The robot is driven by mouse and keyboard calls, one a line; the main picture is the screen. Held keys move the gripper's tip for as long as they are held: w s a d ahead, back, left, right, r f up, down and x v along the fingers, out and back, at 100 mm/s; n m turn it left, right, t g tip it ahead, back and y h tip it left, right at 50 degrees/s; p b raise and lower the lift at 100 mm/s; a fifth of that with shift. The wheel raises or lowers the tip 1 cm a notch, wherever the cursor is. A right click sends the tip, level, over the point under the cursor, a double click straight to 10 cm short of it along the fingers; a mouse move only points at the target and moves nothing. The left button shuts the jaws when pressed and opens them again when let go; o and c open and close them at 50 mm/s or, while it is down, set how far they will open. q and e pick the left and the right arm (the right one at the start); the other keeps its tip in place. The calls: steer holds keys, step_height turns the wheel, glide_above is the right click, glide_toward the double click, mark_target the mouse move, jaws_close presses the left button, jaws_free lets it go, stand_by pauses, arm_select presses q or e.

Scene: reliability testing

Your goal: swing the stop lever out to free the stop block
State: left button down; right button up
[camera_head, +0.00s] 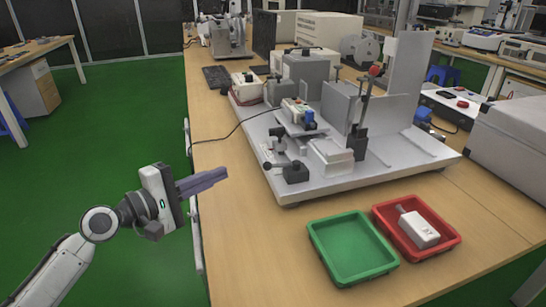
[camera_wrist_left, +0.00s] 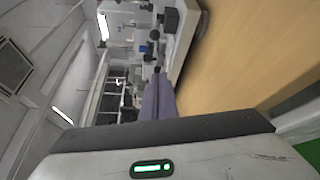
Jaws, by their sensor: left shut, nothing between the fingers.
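The test fixture has a light grey base plate (camera_head: 400,178) on the wooden bench. At its front left corner is a small black block (camera_head: 296,173) with a short lever ending in a black ball (camera_head: 267,166); this looks like the stop lever and its block. My right gripper is not in view.
A green tray (camera_head: 386,265) and a red tray (camera_head: 455,240) holding a white device (camera_head: 419,230) stand on the bench in front of the fixture. A black cable (camera_head: 235,128) runs to the fixture from the left. The bench's front left surface is clear.

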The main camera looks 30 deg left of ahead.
mark_target(282, 165)
arm_select(q)
steer(key=x, duration=0.9)
steer(key=shift+w+d+r, duration=0.1)
steer(key=shift+w+r, duration=0.05)
steer(key=shift+w, duration=0.05)
steer(key=d, duration=0.1)
steer(key=s+d+p, duration=0.1)
steer(key=s+d, duration=0.1)
steer(key=shift+d+r+p, duration=0.15)
steer(key=shift+r+p, duration=0.2)
steer(key=shift+r, duration=0.05)
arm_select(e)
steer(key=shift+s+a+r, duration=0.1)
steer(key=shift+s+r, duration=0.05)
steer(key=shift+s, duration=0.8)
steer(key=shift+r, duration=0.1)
